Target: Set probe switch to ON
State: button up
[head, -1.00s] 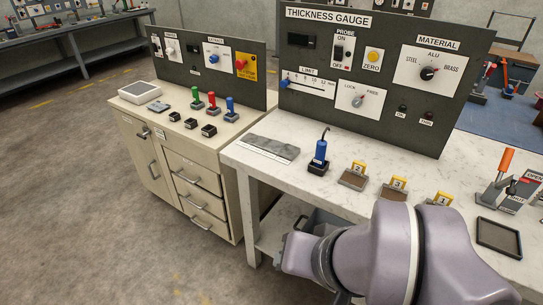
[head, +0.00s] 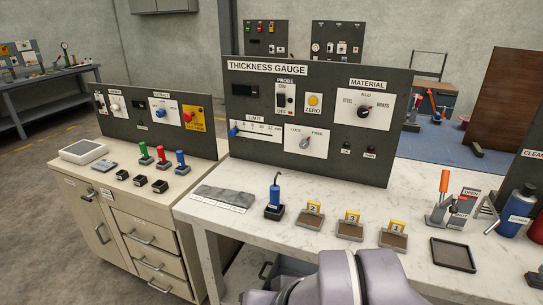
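The probe switch (head: 282,100) is a black rocker on a white plate, with ON above it and OFF below it. A blue probe (head: 273,198) stands upright in a black holder on the marble-topped bench below the panel. My arm shows at the bottom of the view, well below and apart from the switch. My gripper is out of view.
The panel also carries a yellow ZERO button (head: 314,101), a LIMIT slider (head: 235,131), a lock lever (head: 305,142) and a MATERIAL knob (head: 364,112).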

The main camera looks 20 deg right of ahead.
aim_at(281, 97)
jog(key=i+j+z, duration=0.15)
jog(key=i+z, duration=0.3)
jog(key=i+j+z, duration=0.45)
jog(key=l, duration=0.1)
